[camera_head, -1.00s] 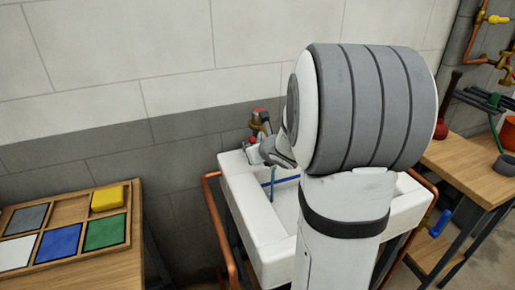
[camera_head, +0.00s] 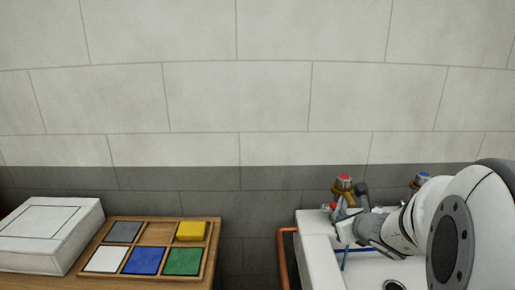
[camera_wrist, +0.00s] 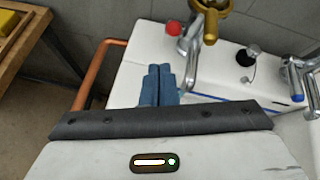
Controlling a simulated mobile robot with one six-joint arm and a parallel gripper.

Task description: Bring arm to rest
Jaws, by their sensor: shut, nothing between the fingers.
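My gripper (camera_wrist: 159,84) is shut and empty. In the wrist view its two blue-grey fingers lie side by side over the white sink. In the head view my arm reaches in from the right edge, with the gripper end low over the sink (camera_head: 318,232), close to the tap with the red top (camera_head: 343,184). The fingertips are hard to make out there. In the wrist view the sink's white rim (camera_wrist: 133,72) lies beneath and beyond the fingers. I cannot tell whether they touch anything.
A brass-bodied tap (camera_wrist: 210,20) and a chrome spout (camera_wrist: 190,58) stand close to the fingers. A copper pipe (camera_head: 283,262) runs beside the sink. A wooden sorting tray (camera_head: 160,228) with coloured squares and a yellow block (camera_head: 191,231), and a white box (camera_head: 50,232), sit on the left bench.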

